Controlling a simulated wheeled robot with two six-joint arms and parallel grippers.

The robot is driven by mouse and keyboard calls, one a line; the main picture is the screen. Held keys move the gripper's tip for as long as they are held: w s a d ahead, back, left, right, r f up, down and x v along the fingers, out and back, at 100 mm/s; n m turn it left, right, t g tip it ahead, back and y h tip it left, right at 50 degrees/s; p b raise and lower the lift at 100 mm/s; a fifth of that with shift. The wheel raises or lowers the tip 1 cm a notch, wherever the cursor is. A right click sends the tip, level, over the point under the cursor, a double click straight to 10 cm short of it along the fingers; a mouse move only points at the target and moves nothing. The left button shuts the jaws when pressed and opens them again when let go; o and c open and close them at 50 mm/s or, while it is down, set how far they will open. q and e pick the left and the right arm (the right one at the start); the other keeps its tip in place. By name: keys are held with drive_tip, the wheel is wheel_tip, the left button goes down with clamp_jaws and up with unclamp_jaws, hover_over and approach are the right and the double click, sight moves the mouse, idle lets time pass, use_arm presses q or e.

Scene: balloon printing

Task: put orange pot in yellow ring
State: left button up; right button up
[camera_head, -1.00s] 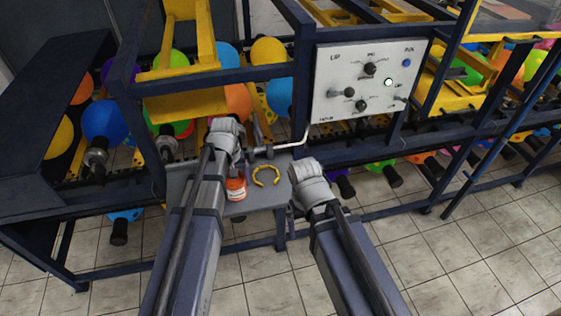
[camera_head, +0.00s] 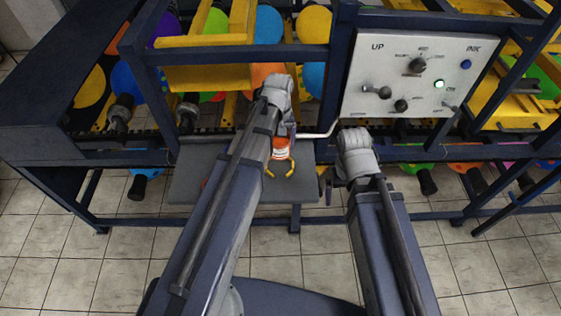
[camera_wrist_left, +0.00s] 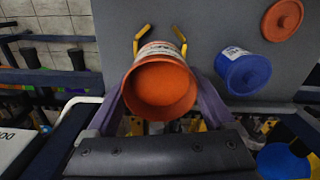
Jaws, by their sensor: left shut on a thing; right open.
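My left gripper (camera_wrist_left: 160,98) is shut on the orange pot (camera_wrist_left: 162,86), with one finger on each side of it. The pot's open top faces the left wrist camera, and a white label shows on its side. In the head view the pot (camera_head: 281,150) is at the back edge of the yellow ring (camera_head: 289,174), which lies on a grey shelf. In the left wrist view the ring's two ends (camera_wrist_left: 138,41) show beyond the pot, which hides the rest. I cannot tell whether the pot is above the ring or inside it. My right gripper (camera_head: 327,180) is open and empty, right of the shelf.
A blue pot (camera_wrist_left: 246,74) and an orange lid (camera_wrist_left: 283,19) are on the grey shelf (camera_wrist_left: 226,22); my left arm mostly hides them in the head view. A white control panel (camera_head: 412,75) and dark blue frame bars stand behind. Balloons hang around the machine.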

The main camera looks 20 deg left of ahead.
use_arm(q)
drive_tip(key=shift+f+b, duration=3.65)
drive_tip(key=shift+f, duration=0.55)
drive_tip(key=shift+f, duration=0.15)
drive_tip(key=o, duration=1.3)
wheel_tip(320, 180, up, 12)
drive_tip(key=p, duration=1.2)
